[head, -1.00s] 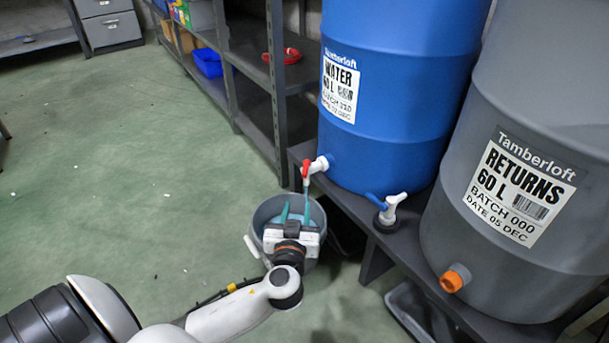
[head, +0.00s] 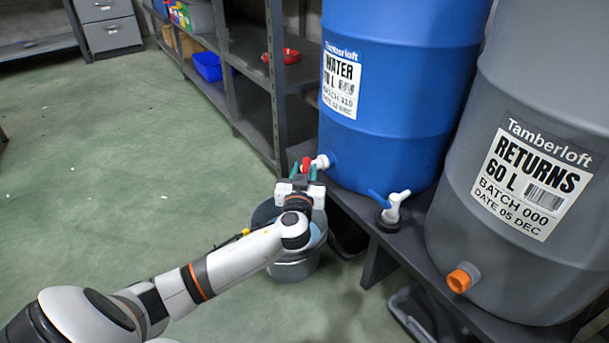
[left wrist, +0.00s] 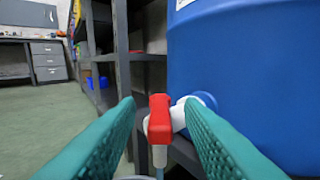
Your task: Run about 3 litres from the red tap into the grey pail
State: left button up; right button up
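The red tap (head: 307,164) is on a white fitting low on the blue water barrel (head: 395,100). In the left wrist view its red handle (left wrist: 160,118) stands upright above a white spout, with a thin bluish streak below that looks like running water. My left gripper (head: 303,171) is open, with its teal fingers on either side of the handle, apart from it as far as I can tell. The grey pail (head: 292,270) stands on the floor beneath, partly hidden by my left arm. Some light blue liquid shows inside, but its level is unclear. My right gripper is not in view.
A white tap with a blue lever (head: 392,207) stands on the dark bench beside the blue barrel. The grey returns barrel (head: 540,90) with an orange outlet is at right. Shelving (head: 255,100) stands behind. The green floor at left is clear.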

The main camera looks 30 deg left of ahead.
aim_at(309, 161)
pick_arm(q)
grip_shut()
jog(key=shift+w+y, duration=0.1)
jog(key=shift+y, duration=0.2)
jog(key=n+g+y+b, duration=0.2)
jog(key=w+d+n+g+y+b, duration=0.1)
jog(key=n+g+y+b, duration=0.1)
jog(key=d+n+g+y+b, duration=0.1)
jog(key=n+g+y+b, duration=0.1)
jog(key=b, duration=0.1)
jog(key=shift+w+f, duration=0.3)
jog(key=shift+w, duration=0.1)
jog(key=shift+w+d+r+n+g+y+b, duration=0.1)
jog(key=shift+w+n+g+y+b, duration=0.1)
jog(key=shift+n+g+y+b, duration=0.5)
jog(key=shift+w+d+r+n+g+y+b, duration=0.15)
jog(key=shift+n+g+b, duration=0.3)
jog(key=shift+g, duration=0.45)
